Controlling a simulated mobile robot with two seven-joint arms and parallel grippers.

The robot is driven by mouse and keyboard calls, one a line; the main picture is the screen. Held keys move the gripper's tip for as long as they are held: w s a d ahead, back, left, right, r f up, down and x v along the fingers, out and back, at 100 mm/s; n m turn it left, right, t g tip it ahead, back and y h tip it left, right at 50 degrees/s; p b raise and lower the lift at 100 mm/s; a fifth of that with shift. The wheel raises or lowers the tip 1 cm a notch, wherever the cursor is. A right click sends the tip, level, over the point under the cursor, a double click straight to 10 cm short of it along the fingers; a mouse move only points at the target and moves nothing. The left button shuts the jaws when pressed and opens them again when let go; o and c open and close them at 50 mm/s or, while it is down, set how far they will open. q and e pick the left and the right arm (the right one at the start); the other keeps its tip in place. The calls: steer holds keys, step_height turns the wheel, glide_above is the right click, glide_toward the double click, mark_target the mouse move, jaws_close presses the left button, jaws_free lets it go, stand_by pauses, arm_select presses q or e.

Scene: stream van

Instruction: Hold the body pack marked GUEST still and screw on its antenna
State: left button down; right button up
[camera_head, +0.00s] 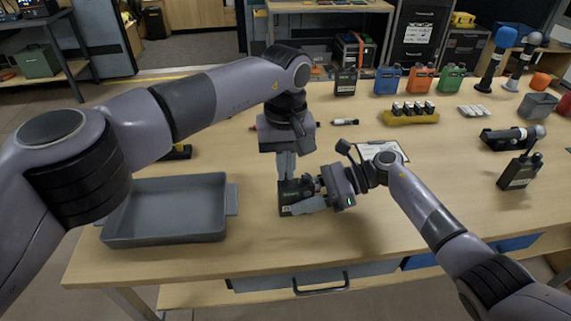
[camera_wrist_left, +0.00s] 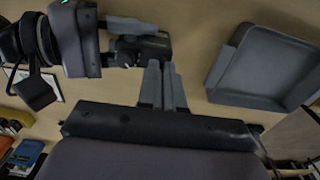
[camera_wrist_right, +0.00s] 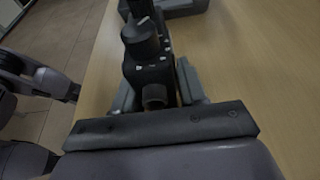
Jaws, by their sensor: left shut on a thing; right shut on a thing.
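A black body pack (camera_head: 287,197) is at the front middle of the table, with faint lettering on it that I cannot read. My right gripper (camera_head: 303,197) is shut on it from the right. In the right wrist view, the pack (camera_wrist_right: 152,72) is between its two fingers. My left gripper (camera_head: 287,172) points down just above the pack's far end, its fingers nearly together. The left wrist view shows the pack (camera_wrist_left: 150,47) just beyond these fingers. What they hold is too hidden to make out; I cannot tell whether it touches the pack.
A grey tray (camera_head: 172,237) stands on the left. A black pack with an antenna (camera_head: 518,172) stands at the right. Black, blue (camera_head: 387,80), orange and green packs line the back. A yellow holder (camera_head: 410,118) and a white card (camera_head: 370,150) lie behind my right gripper.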

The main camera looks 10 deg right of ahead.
arm_select(q)
steer(key=m, duration=0.6)
stand_by(0.3)
steer(key=c, duration=1.2)
jaws_free()
step_height(320, 180, up, 12)
arm_select(e)
steer(key=o, duration=1.3)
